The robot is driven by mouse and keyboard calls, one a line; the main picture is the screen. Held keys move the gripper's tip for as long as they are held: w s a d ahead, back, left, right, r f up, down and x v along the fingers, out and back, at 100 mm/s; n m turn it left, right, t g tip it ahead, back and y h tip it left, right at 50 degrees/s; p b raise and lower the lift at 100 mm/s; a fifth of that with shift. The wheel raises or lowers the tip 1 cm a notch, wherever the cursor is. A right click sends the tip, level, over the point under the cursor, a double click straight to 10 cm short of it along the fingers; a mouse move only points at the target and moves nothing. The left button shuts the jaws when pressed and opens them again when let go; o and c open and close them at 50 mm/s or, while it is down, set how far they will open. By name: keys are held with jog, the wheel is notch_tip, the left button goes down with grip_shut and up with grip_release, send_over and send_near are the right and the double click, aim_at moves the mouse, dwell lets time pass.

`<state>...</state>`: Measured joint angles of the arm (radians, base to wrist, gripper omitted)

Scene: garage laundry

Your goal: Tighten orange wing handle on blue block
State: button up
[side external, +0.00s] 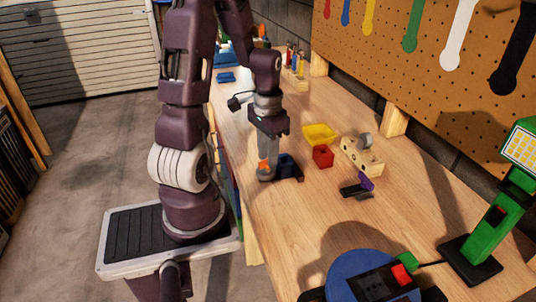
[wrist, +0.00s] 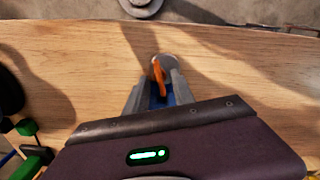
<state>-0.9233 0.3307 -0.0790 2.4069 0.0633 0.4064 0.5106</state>
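A grey round part sits by the handle. My gripper (side external: 267,160) points down at the handle and partly hides it and the block. In the wrist view, the orange handle (wrist: 158,76) stands between the two grey fingers of my gripper (wrist: 156,88), with a visible gap on its left side. The fingers look open around it. Contact on the right side is unclear. A little of the blue block (wrist: 156,101) shows between the fingers.
A red block (side external: 323,156), a yellow tray (side external: 319,134) and a cream block with holes (side external: 361,157) stand to the right. A purple-and-black piece (side external: 359,187) lies nearer. A green lamp (side external: 492,220) and a blue round object (side external: 362,275) are at the front. Bare bench lies between.

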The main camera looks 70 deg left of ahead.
jog(key=shift+f, duration=0.2)
grip_shut()
jog(key=m, duration=0.4)
grip_release()
jog(key=shift+r, duration=0.1)
notch_tip(320, 180, up, 7)
dwell(0.3)
